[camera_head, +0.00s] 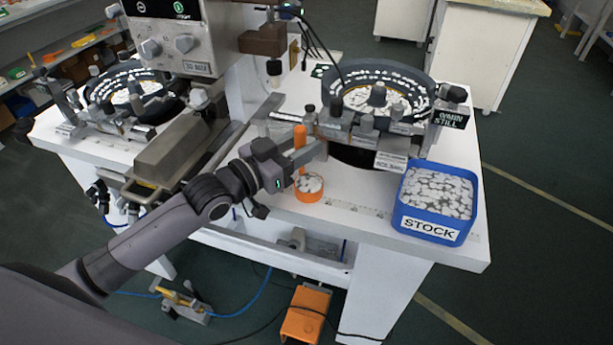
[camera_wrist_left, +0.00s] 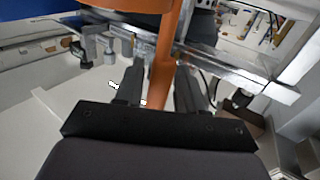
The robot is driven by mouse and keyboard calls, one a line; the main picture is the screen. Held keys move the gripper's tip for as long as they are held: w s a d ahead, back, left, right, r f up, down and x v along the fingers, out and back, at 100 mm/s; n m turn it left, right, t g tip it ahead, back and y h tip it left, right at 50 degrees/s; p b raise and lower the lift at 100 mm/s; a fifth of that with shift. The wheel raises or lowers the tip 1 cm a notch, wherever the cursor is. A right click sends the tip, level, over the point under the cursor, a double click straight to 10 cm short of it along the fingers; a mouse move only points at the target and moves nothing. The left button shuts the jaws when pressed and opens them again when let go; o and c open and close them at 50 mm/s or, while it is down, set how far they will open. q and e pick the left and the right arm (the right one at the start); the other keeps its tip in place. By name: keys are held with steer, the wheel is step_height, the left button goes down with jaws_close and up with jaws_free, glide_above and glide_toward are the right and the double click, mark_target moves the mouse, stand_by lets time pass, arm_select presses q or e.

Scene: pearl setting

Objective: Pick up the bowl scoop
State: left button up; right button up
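The orange bowl scoop (camera_head: 309,194) stands on the white table near its front edge, with white pieces in its cup and its handle (camera_head: 300,137) upright. My left gripper (camera_head: 305,154) is at the handle, above the cup. In the left wrist view the handle (camera_wrist_left: 162,78) runs between the two dark fingers (camera_wrist_left: 160,88), with a narrow gap seen on the left side. The fingers look open around it, though contact on the right side is hard to tell. My right gripper is not in view.
A blue STOCK bin (camera_head: 432,229) of white pieces stands at the table's right front corner. A round feeder bowl (camera_head: 378,88) with a metal track is just behind the scoop. A grey machine (camera_head: 180,150) stands left of my gripper.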

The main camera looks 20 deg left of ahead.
arm_select(q)
jaws_close()
steer(key=shift+r, duration=0.25)
step_height(320, 180, up, 19)
steer(key=shift+r+p, duration=0.15)
steer(key=shift+p, duration=0.3)
stand_by(1.1)
steer(key=shift+r, duration=0.1)
